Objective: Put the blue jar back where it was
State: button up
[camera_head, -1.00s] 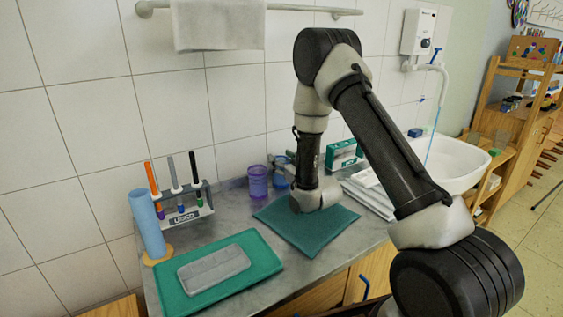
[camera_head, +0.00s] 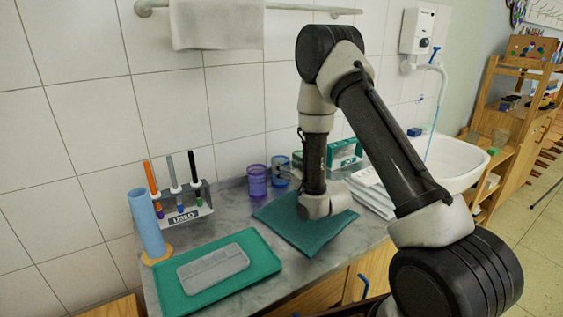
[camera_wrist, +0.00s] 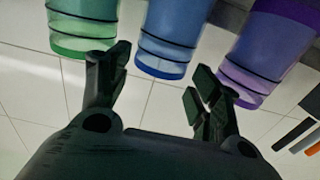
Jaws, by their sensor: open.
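The blue jar (camera_head: 280,171) stands upright on the counter near the tiled wall, just right of the purple jar (camera_head: 257,181). A green jar (camera_head: 297,158) stands to its right, partly hidden by my arm. In the wrist view, which looks upside down, the blue jar (camera_wrist: 172,38) is between the green jar (camera_wrist: 83,28) and the purple jar (camera_wrist: 263,52). My gripper (camera_wrist: 160,68) is open and empty, its fingers spread toward the blue jar with a gap visible. In the head view its fingers are hidden behind my wrist.
A teal cloth (camera_head: 287,232) lies below my wrist. A green tray (camera_head: 248,268) with a grey slab (camera_head: 212,267), a marker rack (camera_head: 184,212) and a blue cylinder (camera_head: 147,224) are at left. White stacked sheets (camera_head: 371,192) and a sink (camera_head: 452,160) are at right.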

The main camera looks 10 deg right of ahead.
jog(key=v, duration=0.8)
jog(key=w+d+r+g+h, duration=0.2)
jog(key=d+r+g, duration=0.1)
jog(key=r, duration=0.4)
jog(key=s+d+r+m+g+h, duration=0.25)
jog(key=s+d+r+g, duration=0.2)
jog(key=s+r, duration=0.3)
jog(key=s+d+r+g, duration=0.2)
jog(key=s, duration=1.1)
jog(key=s+d+r+m+g+h, duration=0.1)
jog(key=s+r+g, duration=0.2)
jog(key=s, duration=1.1)
jog(key=shift+d+r, duration=0.35)
jog(key=shift+s+g, duration=0.1)
jog(key=shift+g, duration=0.15)
